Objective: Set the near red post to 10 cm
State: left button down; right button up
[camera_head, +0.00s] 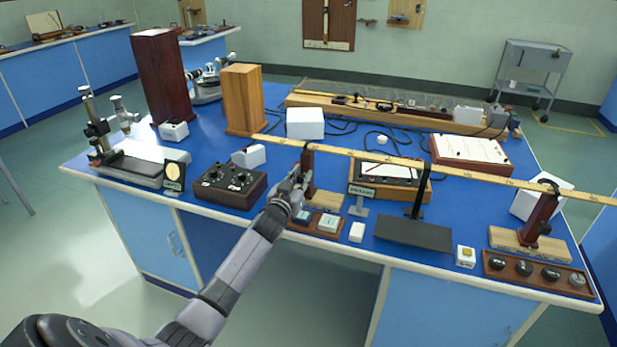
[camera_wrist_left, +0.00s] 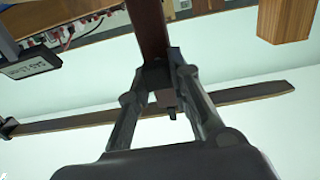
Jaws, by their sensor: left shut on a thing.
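Two dark red posts on pale wooden bases carry a long wooden rule (camera_head: 400,162) across the blue bench. One red post (camera_head: 308,165) stands mid-bench, and the other red post (camera_head: 538,218) stands at the right end; I cannot tell for certain which is the near one. My left gripper (camera_head: 297,182) is shut on the mid-bench post from its left side. In the left wrist view my gripper (camera_wrist_left: 163,92) has its fingers at the dark end of that red post (camera_wrist_left: 148,28), with the rule (camera_wrist_left: 75,124) crossing behind. The grip hides part of the post. My right gripper is not in view.
A black plate stand (camera_head: 415,234) and a tray of dark knobs (camera_head: 535,271) lie near the front edge. A dark knobbed box (camera_head: 229,187) is left of my gripper. A wooden block (camera_head: 243,100) stands behind. The bench is crowded.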

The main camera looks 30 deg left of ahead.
pick_arm(q)
jog(key=s+a, duration=0.1)
jog(key=a, duration=0.6)
jog(key=shift+s+a, duration=0.2)
jog(key=shift+s, duration=0.2)
jog(key=c, duration=1.4)
grip_release()
jog(key=shift+s+a, duration=0.1)
jog(key=shift+a, duration=0.1)
jog(key=shift+c, duration=0.2)
jog(key=v, duration=1.2)
jog(key=shift+d, duration=0.15)
